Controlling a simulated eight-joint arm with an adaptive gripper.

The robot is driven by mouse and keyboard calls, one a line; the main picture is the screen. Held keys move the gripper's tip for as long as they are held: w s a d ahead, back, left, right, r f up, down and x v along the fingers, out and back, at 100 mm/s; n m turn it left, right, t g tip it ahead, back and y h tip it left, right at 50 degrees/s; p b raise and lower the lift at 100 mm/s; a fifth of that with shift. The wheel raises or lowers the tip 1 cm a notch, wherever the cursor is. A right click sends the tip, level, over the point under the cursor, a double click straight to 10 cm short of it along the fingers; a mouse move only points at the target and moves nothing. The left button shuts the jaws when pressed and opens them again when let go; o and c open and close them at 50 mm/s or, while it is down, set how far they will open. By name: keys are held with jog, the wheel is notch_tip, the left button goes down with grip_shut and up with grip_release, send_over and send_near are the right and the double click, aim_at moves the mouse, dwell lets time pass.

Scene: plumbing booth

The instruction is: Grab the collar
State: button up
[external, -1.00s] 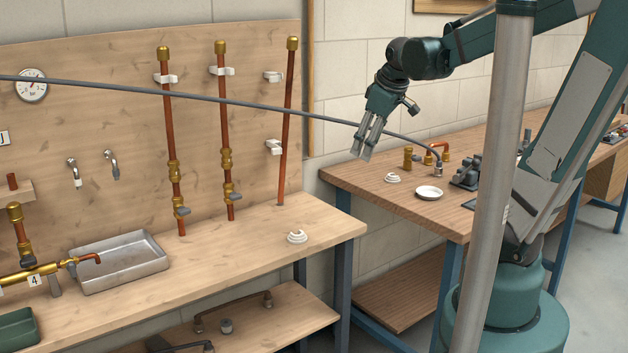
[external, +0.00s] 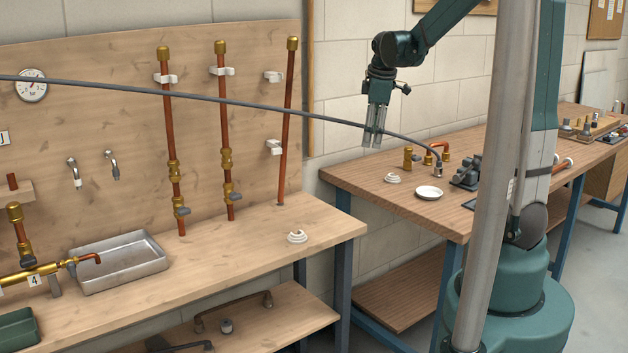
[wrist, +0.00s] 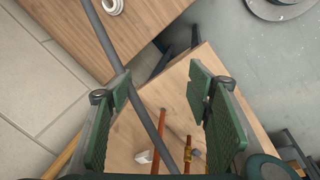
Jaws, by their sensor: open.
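Two white, open-sided collar-like rings are in view. One ring (external: 297,237) lies on the near pale bench, towards its right end. The other ring (external: 392,178) lies on the darker bench at the back; a white ring also shows at the top edge of the wrist view (wrist: 113,6). I cannot tell which one is the collar meant. My gripper (external: 373,140) hangs in the air near the gap between the benches, pointing down. In the wrist view my gripper (wrist: 160,88) has its green-padded fingers wide apart with nothing gripped.
A grey hose (external: 250,103) crosses the external view and passes below my fingers in the wrist view (wrist: 140,105). Copper pipes (external: 225,140) stand against the wooden panel, held by white clips. A white dish (external: 429,193) and brass fittings (external: 407,157) sit on the back bench.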

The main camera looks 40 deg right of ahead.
jog(key=w+d+f+n+g+p, duration=0.25)
jog(key=w+d+f, duration=0.3)
jog(key=d, duration=0.45)
jog(key=n+p, duration=0.3)
jog(key=n, duration=0.1)
send_near(392, 178)
jog(key=w+d, duration=0.1)
jog(key=d, duration=0.1)
jog(key=shift+w+a+f+y, duration=0.1)
jog(key=shift+a+f+y, duration=0.1)
jog(key=shift+f+y, duration=0.2)
jog(key=shift+f, duration=0.1)
jog(key=shift+f+b, duration=0.3)
jog(key=shift+f, duration=0.9)
jog(key=shift+w+d+f, duration=0.15)
jog(key=shift+f, duration=2.5)
